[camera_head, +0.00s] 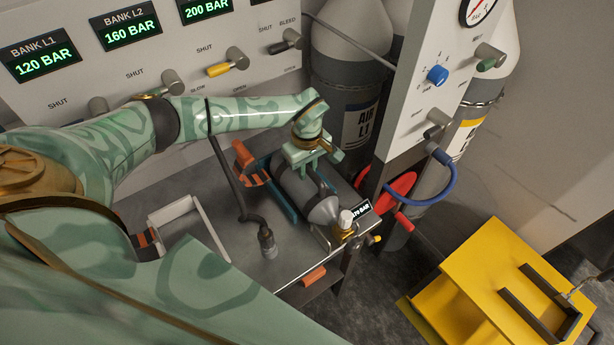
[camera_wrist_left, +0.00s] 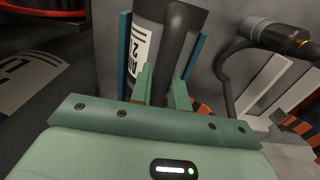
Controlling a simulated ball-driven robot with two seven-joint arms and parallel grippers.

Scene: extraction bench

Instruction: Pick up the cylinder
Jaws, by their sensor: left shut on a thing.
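The grey cylinder (camera_head: 322,208) lies in a blue cradle on the metal bench, its brass valve (camera_head: 343,232) toward the lower right. My left gripper (camera_head: 311,165) is over the cylinder's rear half, pointing down at it. In the left wrist view, the cylinder (camera_wrist_left: 140,60) has a white label marked 2, and a dark bar-like handle (camera_wrist_left: 175,50) runs along it. The left fingers (camera_wrist_left: 162,90) are shut around this handle. The fingertips are partly hidden behind the gripper body and the handle. My right gripper is not in view.
A dark hose with a fitting (camera_head: 266,241) and a white frame (camera_head: 187,226) are left of the cylinder. Orange-red clamp parts (camera_head: 246,160) are beside the cradle. A gauge panel (camera_head: 425,90), red hose reel (camera_head: 400,190) and yellow cart (camera_head: 510,285) are to the right.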

